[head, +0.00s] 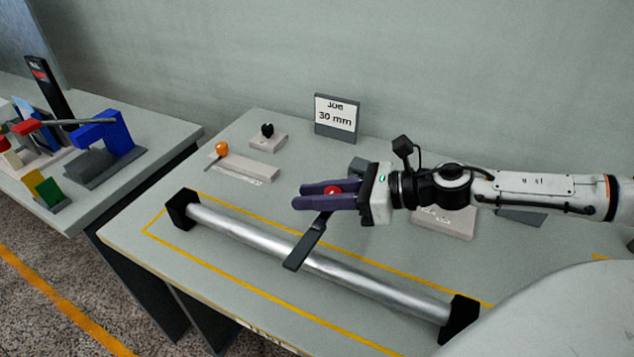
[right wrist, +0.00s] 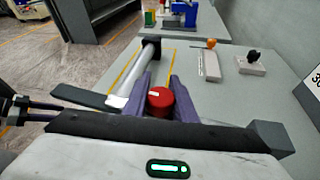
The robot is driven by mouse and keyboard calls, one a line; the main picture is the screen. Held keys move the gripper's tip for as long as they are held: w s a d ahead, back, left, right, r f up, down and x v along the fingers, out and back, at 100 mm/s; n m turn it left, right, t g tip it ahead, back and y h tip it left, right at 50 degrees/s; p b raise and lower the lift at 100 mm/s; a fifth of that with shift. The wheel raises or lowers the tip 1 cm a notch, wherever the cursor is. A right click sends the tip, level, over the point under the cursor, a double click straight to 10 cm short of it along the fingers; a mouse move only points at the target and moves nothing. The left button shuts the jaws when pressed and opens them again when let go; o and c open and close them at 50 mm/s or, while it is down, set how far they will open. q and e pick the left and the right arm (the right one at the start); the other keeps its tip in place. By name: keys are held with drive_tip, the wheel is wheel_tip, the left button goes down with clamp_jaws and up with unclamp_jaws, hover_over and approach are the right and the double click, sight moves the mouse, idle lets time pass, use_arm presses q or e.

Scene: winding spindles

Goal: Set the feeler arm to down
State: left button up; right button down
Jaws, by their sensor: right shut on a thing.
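The feeler arm (head: 307,240) is a dark flat bar with a red knob (head: 333,191) near its upper end. In the head view it slants down to the left, its free end over the front side of the silver roller (head: 300,258). I cannot tell whether it touches the roller. My right gripper (head: 300,196) has purple fingers, one on each side of the red knob, and is shut on it. In the right wrist view the red knob (right wrist: 160,102) sits between the fingers (right wrist: 160,82), and the dark bar (right wrist: 80,97) reaches left.
The roller lies between black end supports (head: 182,209) inside a yellow outline. Behind it stand an orange-knobbed lever (head: 222,149), a black knob (head: 267,130) on a block, and a "JOB 30 mm" sign (head: 336,117). A second table at left holds a blue stand (head: 118,130).

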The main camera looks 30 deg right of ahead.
drive_tip(key=shift+s+a+f+b, duration=0.1)
drive_tip(key=shift+f+b, duration=0.05)
drive_tip(key=shift+f, duration=0.3)
drive_tip(key=shift+a+f+b, duration=0.1)
drive_tip(key=shift+f+b, duration=0.05)
drive_tip(key=shift+f, duration=0.3)
drive_tip(key=c, duration=1.5)
unclamp_jaws()
drive_tip(key=shift+f, duration=0.1)
drive_tip(key=shift+o, duration=0.2)
drive_tip(key=p+v, duration=0.5)
drive_tip(key=v, duration=0.5)
drive_tip(key=shift+d, duration=0.1)
